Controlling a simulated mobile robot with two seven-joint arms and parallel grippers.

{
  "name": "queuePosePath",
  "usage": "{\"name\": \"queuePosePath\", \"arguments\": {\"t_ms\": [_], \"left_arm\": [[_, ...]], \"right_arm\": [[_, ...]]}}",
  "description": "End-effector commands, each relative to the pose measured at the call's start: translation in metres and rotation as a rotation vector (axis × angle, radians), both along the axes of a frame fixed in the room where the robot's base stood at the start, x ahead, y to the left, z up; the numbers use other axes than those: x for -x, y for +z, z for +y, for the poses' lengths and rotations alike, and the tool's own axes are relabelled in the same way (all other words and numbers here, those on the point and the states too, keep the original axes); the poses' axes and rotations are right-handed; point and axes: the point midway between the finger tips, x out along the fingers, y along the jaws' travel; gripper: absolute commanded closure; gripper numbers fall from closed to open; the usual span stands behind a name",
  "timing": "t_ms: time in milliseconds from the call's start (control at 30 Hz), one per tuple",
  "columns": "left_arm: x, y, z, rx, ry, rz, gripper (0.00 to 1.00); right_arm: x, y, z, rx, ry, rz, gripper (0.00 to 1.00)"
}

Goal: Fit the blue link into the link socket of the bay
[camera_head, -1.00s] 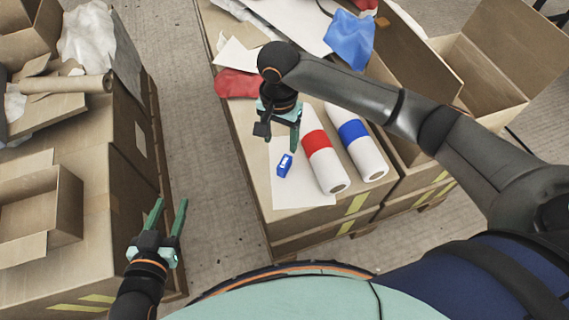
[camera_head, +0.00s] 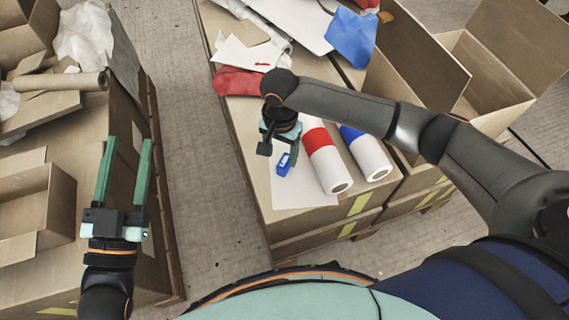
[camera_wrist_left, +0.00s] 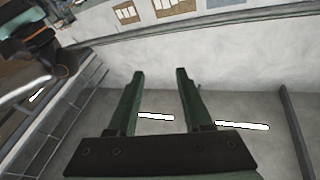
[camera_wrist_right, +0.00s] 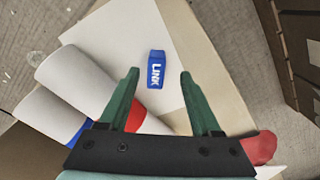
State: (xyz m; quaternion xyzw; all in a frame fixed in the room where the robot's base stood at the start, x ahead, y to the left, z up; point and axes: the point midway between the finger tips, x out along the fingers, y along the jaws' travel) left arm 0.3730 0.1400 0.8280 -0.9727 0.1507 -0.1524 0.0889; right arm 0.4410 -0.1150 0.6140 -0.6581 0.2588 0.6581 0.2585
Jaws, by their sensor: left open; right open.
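The blue link (camera_head: 284,163) is a small blue block lettered LINK. It lies on a white sheet on the cardboard-topped stack, beside the white rolls. My right gripper (camera_head: 294,150) is open and close above the link. In the right wrist view the link (camera_wrist_right: 156,69) shows between and beyond the open fingers (camera_wrist_right: 159,74), with nothing gripped. My left gripper (camera_head: 129,141) is open and empty, over the left stack's edge. The left wrist view shows its fingers (camera_wrist_left: 160,72) against a wall and ceiling. I cannot make out the bay or its socket.
Two white rolls, one red-banded (camera_head: 318,147) and one blue-banded (camera_head: 357,145), lie right of the link. Red cloth (camera_head: 238,82) and blue cloth (camera_head: 351,38) lie farther back. Open cartons (camera_head: 495,70) stand at right. A bare floor gap (camera_head: 205,190) separates the stacks.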

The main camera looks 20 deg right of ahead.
Motion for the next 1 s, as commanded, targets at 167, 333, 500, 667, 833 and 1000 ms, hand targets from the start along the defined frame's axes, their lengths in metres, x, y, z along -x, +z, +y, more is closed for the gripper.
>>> {"name": "queuePosePath", "arguments": {"t_ms": [167,333,500,667,833,1000], "left_arm": [[0.011,0.033,-0.003,0.0,-0.024,-0.151,0.5],[0.028,0.066,-0.007,-0.002,-0.053,-0.309,0.5],[0.049,0.094,-0.01,-0.003,-0.084,-0.459,0.5],[0.063,0.11,-0.012,-0.005,-0.102,-0.546,0.5],[0.067,0.115,-0.013,-0.004,-0.108,-0.572,0.5],[0.067,0.115,-0.013,-0.005,-0.108,-0.571,0.5]], "right_arm": [[0.0,-0.014,-0.004,0.001,-0.001,0.0,0.35],[0.001,-0.026,-0.006,0.001,-0.001,-0.001,0.35],[0.001,-0.04,-0.007,0.001,-0.001,-0.001,0.35],[0.001,-0.048,-0.006,0.0,-0.001,-0.001,0.35],[0.001,-0.049,-0.006,0.0,-0.001,-0.001,0.35],[0.001,-0.049,-0.006,0.0,-0.001,-0.001,0.36]]}}
